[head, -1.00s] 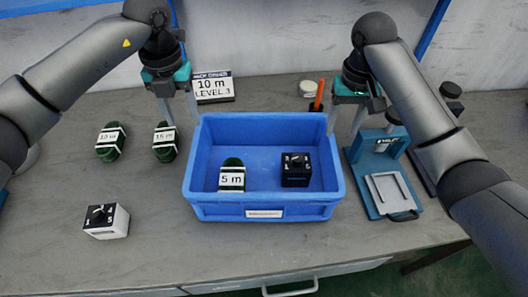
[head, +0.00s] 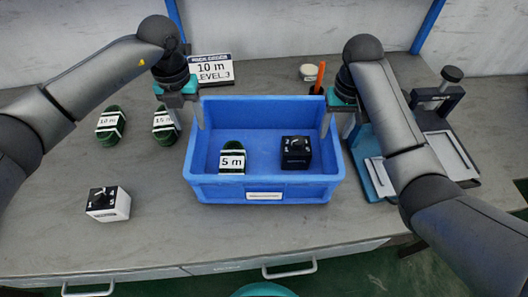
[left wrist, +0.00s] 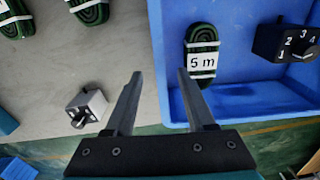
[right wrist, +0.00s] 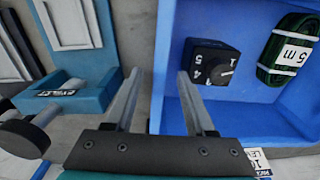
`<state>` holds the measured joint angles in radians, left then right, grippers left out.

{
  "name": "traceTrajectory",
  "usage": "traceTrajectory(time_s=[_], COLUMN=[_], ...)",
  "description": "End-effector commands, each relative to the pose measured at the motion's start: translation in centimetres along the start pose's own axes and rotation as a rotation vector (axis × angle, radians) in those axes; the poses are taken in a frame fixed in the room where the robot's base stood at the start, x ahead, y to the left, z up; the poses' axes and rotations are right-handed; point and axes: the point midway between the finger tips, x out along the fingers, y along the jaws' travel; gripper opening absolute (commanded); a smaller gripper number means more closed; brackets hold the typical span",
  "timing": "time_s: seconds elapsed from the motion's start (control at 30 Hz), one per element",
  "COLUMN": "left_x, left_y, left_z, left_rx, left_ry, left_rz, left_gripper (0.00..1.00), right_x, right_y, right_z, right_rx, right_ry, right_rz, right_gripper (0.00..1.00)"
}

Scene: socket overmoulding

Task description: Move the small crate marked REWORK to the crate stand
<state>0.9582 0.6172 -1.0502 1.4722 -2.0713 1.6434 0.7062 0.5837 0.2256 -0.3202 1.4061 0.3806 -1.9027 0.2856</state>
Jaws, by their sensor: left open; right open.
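A blue open crate (head: 265,189) stands on the grey bench in the middle of the head view. The label on its front wall is too small to read. It holds a green coil marked 5 m (head: 232,160) and a black block with a dial (head: 296,152). My left gripper (head: 183,120) is open at the crate's left wall, which lies between its fingers in the left wrist view (left wrist: 160,74). My right gripper (head: 337,122) is open at the right wall, which lies between its fingers in the right wrist view (right wrist: 158,74). I see no crate stand.
Two green coils, 10 m (head: 110,126) and 15 m (head: 165,123), and a white block with a dial (head: 108,204) lie left of the crate. A 10 m LEVEL 3 sign (head: 211,70) stands behind. A blue fixture (head: 378,176) is close to the right.

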Motion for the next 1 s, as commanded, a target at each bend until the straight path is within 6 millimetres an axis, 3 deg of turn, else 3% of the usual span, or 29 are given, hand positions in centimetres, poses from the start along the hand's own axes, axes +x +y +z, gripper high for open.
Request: traceTrajectory(time_s=[0.2,0.4,0.87,1.0], left_x=[4.4,7.0,8.1,8.1], left_y=[-0.1,-0.1,0.0,0.0], left_z=[-0.1,0.0,0.0,0.0], left_rx=[-0.001,0.000,0.001,0.001], left_ry=[0.004,0.002,-0.001,-0.001], left_rz=[-0.001,0.000,0.000,0.000], left_gripper=[0.55,0.55,0.55,0.43], right_x=[4.4,7.0,8.1,8.1], right_y=[0.0,0.0,0.0,0.0], right_z=[0.1,0.0,0.0,0.0], right_rx=[0.000,0.000,-0.001,-0.001], right_ry=[-0.004,-0.001,0.001,0.001], right_rz=[0.001,0.000,0.001,0.000], right_gripper=[0.55,0.55,0.55,0.43])
